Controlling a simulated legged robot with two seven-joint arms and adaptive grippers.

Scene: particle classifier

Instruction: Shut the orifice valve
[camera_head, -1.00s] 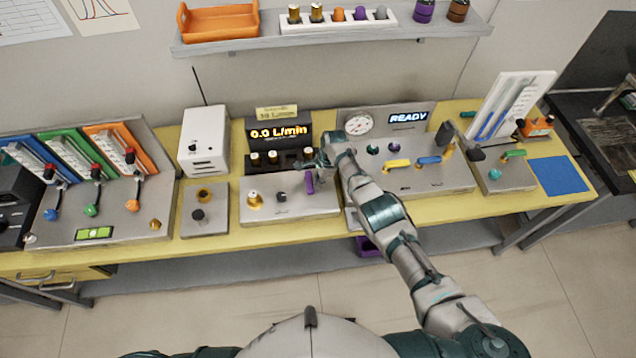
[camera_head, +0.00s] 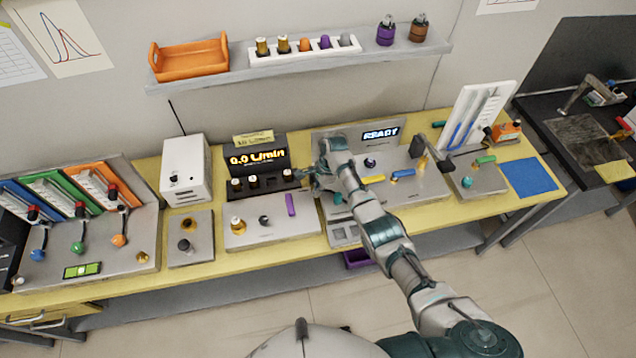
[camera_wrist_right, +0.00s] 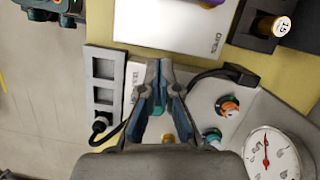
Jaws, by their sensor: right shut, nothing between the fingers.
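A purple handle (camera_head: 290,204) on the light grey panel (camera_head: 265,234) at the middle of the bench looks like the orifice valve, though its label is too small to read in the head view. It points roughly front to back. In the right wrist view only a bit of purple (camera_wrist_right: 210,3) shows at the top edge, above a printed panel (camera_wrist_right: 170,25). My right gripper (camera_head: 308,178) is behind and to the right of the handle, apart from it. In the right wrist view the gripper (camera_wrist_right: 160,68) is shut and empty. My left gripper is out of view.
A display reading 0.0 L/min (camera_head: 257,158) with small bottles stands behind the handle. To the right is a panel with a round gauge (camera_wrist_right: 268,152), coloured handles and a READY screen (camera_head: 380,133).

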